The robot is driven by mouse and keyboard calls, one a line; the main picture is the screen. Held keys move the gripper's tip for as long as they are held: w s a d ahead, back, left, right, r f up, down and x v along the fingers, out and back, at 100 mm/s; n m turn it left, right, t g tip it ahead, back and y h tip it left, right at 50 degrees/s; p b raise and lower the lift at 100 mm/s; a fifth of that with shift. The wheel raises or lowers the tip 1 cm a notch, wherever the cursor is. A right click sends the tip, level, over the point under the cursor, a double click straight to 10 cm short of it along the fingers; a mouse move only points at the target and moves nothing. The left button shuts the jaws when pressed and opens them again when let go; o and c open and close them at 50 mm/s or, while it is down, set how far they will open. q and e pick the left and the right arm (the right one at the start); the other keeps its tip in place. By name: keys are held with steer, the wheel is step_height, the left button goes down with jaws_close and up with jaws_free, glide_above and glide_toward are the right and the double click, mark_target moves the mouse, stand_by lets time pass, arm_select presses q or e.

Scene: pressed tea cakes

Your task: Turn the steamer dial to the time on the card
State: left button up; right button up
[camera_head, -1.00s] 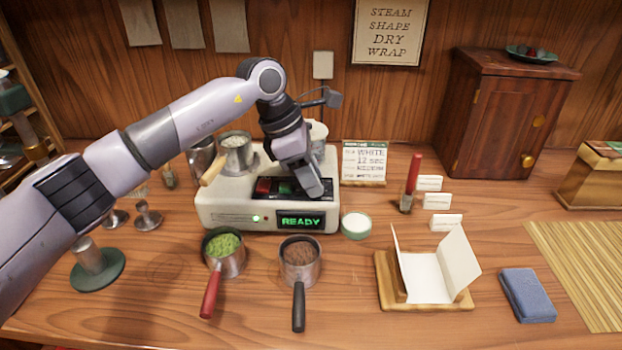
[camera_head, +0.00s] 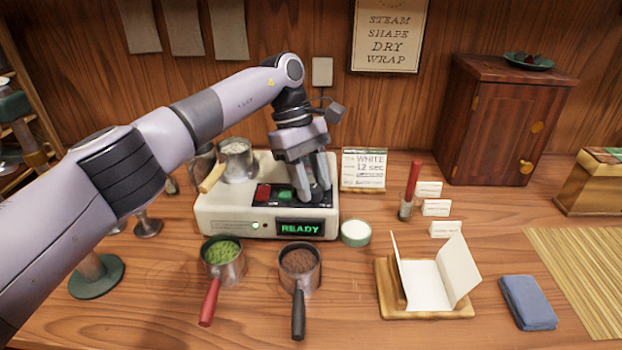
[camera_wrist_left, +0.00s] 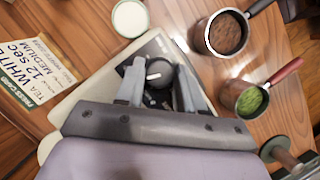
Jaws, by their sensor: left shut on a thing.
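The steamer (camera_head: 222,208) is a cream box with a lit display (camera_head: 300,229) reading READY in green. Its black dial (camera_wrist_left: 158,74), with a white pointer mark, shows in the left wrist view between my gripper's fingers. My left gripper (camera_head: 312,197) points down over the right part of the steamer's black panel and is shut on the dial; it also shows in the left wrist view (camera_wrist_left: 164,88). In the head view the fingers hide the dial. The card (camera_head: 364,169) stands behind the steamer to the right and reads WHITE, 12 sec. My right gripper is not in view.
A red button (camera_head: 262,193) and a green button (camera_head: 285,193) sit left of the fingers. A pot (camera_head: 238,160) stands on the steamer's back left. Pots of green (camera_head: 223,254) and brown (camera_head: 300,263) leaf stand in front. A white-filled dish (camera_head: 356,231) is close on the right.

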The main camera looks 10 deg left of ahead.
arm_select(q)
steer(key=shift+m, duration=0.6)
steer(key=o, duration=0.7)
